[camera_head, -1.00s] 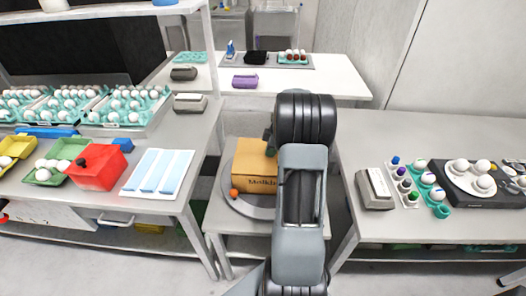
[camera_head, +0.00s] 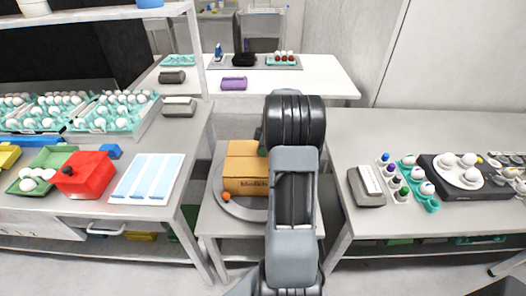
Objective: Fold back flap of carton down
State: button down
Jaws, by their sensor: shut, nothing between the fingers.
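The carton (camera_head: 244,167) is an orange-brown box with dark lettering on its front, standing on a round grey plate on the low middle table. A line crosses its upper side, between a back part and a front part. I cannot tell how far the back flap is folded. My arm hides the carton's right side. A small dark part of my gripper (camera_head: 263,149) shows at the carton's back right edge, beside or touching it. The rest of my gripper is hidden behind my arm. Nothing is seen held.
A small orange ball (camera_head: 226,196) lies on the round plate (camera_head: 240,208) at the carton's front left. A left bench holds egg trays (camera_head: 113,125), a red box (camera_head: 82,174) and a blue-white panel (camera_head: 148,178). A right bench (camera_head: 350,135) holds a grey device. A white table (camera_head: 325,85) stands behind.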

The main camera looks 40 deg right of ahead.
jog(key=shift+r+p, duration=0.3)
jog(key=shift+r, duration=0.3)
jog(key=w+p+v, duration=0.1)
jog(key=v, duration=1.1)
jog(key=shift+r, duration=0.4)
jog(key=shift+s+a, duration=0.1)
jog(key=shift+a, duration=0.05)
